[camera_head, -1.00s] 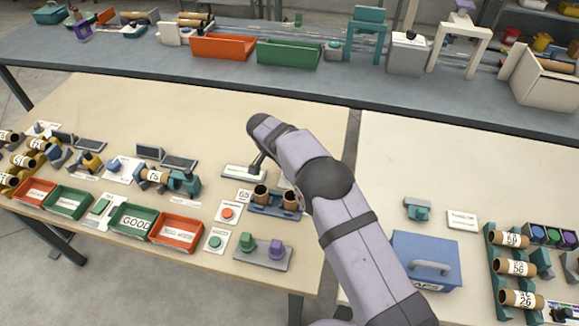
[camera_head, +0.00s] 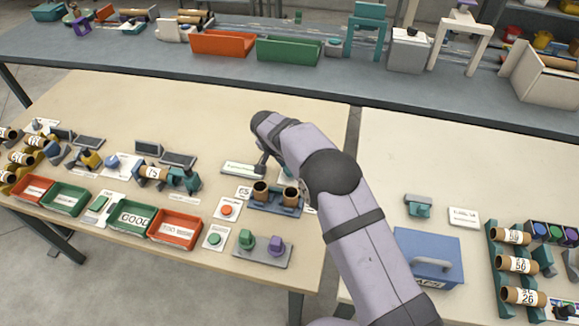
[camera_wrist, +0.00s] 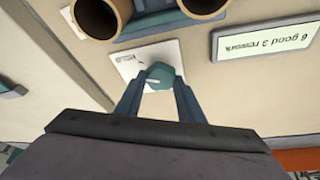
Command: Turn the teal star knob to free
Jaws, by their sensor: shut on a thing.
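The teal knob (camera_wrist: 163,74) sits on a white label plate (camera_wrist: 125,62) in the wrist view. A pale pointer mark on it points left in that view. The plate's printed word is upside down and looks like "HOLD". My gripper (camera_wrist: 158,91) is shut on the knob, with one dark blue finger on each side. The finger ends partly cover the plate's near part. In the head view, my arm hides most of the knob and the gripper.
Two brown tubes (camera_wrist: 98,14) stand in a blue holder beyond the plate. A display reading "6 good 3 rework" (camera_wrist: 264,46) lies to the right in the wrist view. A panel with green and purple knobs (camera_head: 262,250) sits at the table's front edge.

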